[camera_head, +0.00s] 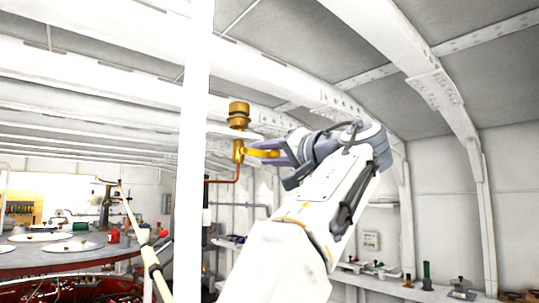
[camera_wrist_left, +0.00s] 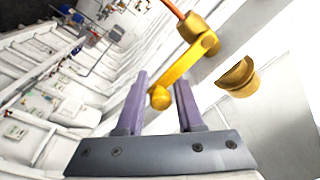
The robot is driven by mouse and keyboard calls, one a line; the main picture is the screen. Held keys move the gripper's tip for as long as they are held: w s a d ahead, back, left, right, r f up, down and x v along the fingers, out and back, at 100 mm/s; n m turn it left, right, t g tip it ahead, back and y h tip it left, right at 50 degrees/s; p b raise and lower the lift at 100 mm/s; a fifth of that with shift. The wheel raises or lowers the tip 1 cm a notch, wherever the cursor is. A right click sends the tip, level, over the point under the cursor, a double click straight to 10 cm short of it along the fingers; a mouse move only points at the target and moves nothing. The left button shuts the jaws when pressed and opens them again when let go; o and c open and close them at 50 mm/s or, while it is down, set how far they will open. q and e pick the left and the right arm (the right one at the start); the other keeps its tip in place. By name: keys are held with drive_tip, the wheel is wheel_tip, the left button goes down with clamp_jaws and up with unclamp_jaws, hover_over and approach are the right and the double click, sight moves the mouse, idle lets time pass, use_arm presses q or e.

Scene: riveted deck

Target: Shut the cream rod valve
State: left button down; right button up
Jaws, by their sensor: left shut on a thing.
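A brass valve body (camera_head: 238,151) stands on a thin copper pipe right of the white post, with a yellow lever (camera_head: 258,153) reaching right from it. The lever's arm (camera_wrist_left: 184,64) also shows in the left wrist view, ending in a round knob. My left gripper (camera_head: 274,152) is shut on the lever's knob end, and its purple fingers (camera_wrist_left: 161,100) stand either side of the knob. The handle looks yellow rather than cream. A cream rod (camera_head: 147,252) slants up at the lower left, apart from this valve. My right gripper is not in view.
A white post (camera_head: 193,150) stands close left of the valve. A brass fitting (camera_head: 238,116) sits just above it. A round deck table (camera_head: 60,255) with items is at the left. A shelf (camera_head: 405,290) with small objects runs along the right wall.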

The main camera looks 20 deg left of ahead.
use_arm(q)
drive_tip(key=c, duration=0.9)
unclamp_jaws()
drive_tip(key=shift+s+a, duration=0.2)
drive_tip(key=shift+s, duration=0.1)
drive_tip(key=shift+o, duration=0.7)
drive_tip(key=shift+s, duration=0.1)
drive_tip(key=shift+s+d, duration=0.1)
drive_tip(key=shift+d, duration=0.3)
drive_tip(key=v, duration=0.9)
drive_tip(key=shift+d+b, duration=0.35)
drive_tip(key=shift+b, duration=0.1)
drive_tip(key=shift+f, duration=0.1)
